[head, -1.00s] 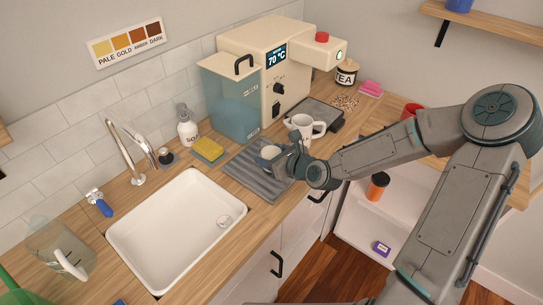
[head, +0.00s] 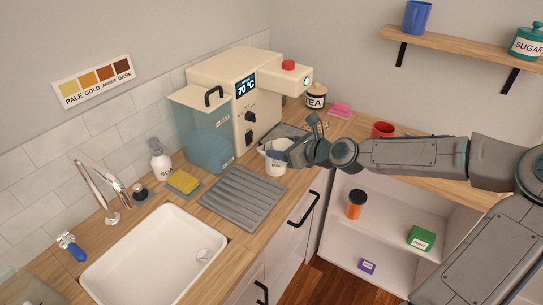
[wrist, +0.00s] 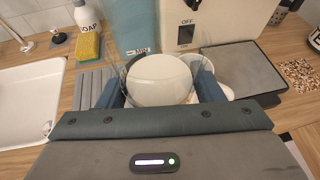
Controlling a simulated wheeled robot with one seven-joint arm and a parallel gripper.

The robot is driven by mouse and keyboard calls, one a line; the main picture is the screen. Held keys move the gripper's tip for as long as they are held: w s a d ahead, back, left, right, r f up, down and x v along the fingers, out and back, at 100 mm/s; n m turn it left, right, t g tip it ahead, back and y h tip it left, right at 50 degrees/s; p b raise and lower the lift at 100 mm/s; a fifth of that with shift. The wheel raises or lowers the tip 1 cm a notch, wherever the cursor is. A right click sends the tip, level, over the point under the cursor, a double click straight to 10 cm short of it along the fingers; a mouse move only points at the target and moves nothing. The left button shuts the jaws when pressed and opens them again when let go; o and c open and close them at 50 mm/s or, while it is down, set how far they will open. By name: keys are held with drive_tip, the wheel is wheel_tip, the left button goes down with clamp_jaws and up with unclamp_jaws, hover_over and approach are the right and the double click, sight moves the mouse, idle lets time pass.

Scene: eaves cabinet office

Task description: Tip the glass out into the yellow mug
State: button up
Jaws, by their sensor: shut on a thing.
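My gripper (wrist: 160,88) is shut on a clear glass (wrist: 128,70), its blue fingers on either side. A pale round surface shows inside or through the glass; I cannot tell if it is liquid. In the head view my gripper (head: 277,154) is at a white mug (head: 275,168) on the counter, partly covering it. In the wrist view part of the white mug shows behind the right finger. I cannot tell the gap between glass and mug. I see no yellow mug.
A grey drying mat (head: 243,198) lies bare beside the sink (head: 150,262). The cream and blue machine (head: 245,95) stands close behind the mug. A red mug (head: 383,129) is to the right, and a blue cup (head: 417,17) is on the wall shelf.

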drive_tip(key=shift+s+d+r+p, duration=0.3)
drive_tip(key=shift+s+d, duration=0.1)
drive_tip(key=shift+s+d+f+p, duration=0.15)
drive_tip(key=shift+s+p, duration=0.9)
drive_tip(key=shift+s, duration=1.4)
drive_tip(key=shift+r+p, duration=0.6)
drive_tip(key=shift+p, duration=0.25)
